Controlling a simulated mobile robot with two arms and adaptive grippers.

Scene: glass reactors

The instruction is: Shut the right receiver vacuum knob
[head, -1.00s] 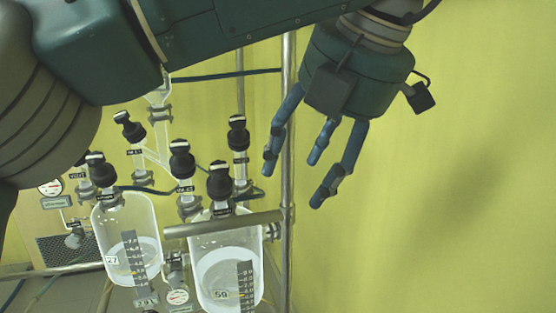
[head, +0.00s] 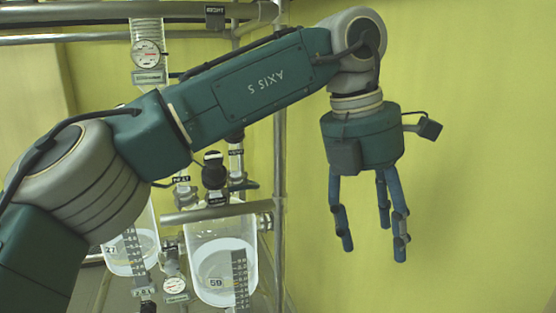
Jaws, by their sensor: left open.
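The right glass receiver (head: 205,250), with a tag reading 59, stands low left of centre. A black knob (head: 214,172) sits above it, and another black knob (head: 236,137) behind is partly covered by my left arm. Their small labels are not readable, so I cannot tell which one is the vacuum knob. My left gripper (head: 374,248) hangs to the right of the receiver and the frame, fingers pointing down, open and empty. It is well apart from the knobs. My left arm hides the other knobs. My right gripper is not in view.
A metal upright (head: 279,170) stands between the receiver and my gripper. A horizontal bar (head: 205,214) crosses the receiver's front. The left receiver (head: 118,262), tagged 27, is partly covered by my arm. A round gauge (head: 146,54) is at upper left. The right side is open before a yellow wall.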

